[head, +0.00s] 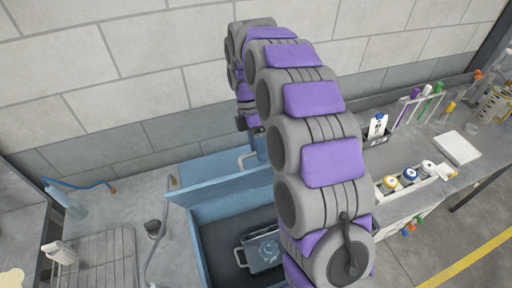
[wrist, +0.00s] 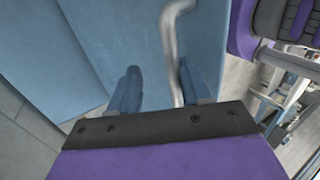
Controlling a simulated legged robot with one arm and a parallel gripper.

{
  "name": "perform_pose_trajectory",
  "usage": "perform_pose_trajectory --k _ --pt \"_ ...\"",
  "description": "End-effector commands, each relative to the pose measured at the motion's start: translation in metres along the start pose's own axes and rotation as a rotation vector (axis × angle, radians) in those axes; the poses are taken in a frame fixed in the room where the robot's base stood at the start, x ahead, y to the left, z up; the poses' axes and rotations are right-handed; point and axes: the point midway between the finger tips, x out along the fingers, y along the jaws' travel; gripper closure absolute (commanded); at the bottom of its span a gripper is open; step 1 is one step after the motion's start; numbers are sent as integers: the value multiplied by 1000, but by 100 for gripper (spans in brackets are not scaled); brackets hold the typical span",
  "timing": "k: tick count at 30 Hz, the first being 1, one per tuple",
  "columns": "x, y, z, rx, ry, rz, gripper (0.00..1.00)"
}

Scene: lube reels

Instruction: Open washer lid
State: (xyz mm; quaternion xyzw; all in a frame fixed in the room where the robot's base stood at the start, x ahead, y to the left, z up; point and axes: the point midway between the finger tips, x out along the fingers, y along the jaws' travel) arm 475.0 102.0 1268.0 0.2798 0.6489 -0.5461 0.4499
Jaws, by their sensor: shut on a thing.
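The washer (head: 198,232) is a blue box below and left of my arm in the head view. Its blue lid (head: 210,178) stands raised at the back, and the dark inside shows. A pale bent bar handle (head: 246,158) is on the lid. In the wrist view the lid (wrist: 95,40) fills much of the picture, and the handle (wrist: 170,45) runs down between the blue fingers of my gripper (wrist: 158,70). My gripper is shut on the handle, which lies close to the right finger. In the head view my arm partly hides the washer's right side.
A wire rack (head: 100,262) and a spray bottle (head: 62,252) are on the left counter. Tubes (head: 425,100) and a tray of jars (head: 408,178) stand on the right bench. A block wall is behind.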

Motion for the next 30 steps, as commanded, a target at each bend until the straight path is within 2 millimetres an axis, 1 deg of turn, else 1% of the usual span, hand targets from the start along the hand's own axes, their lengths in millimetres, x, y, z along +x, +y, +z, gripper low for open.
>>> perform_pose_trajectory --k 14,19,23,30 --pt "-2 0 -2 2 -3 2 60" --pt "-6 0 -3 2 -3 3 60" --pt "-16 -1 -4 2 -3 3 60" --pt "-44 -4 -3 2 -2 2 60"
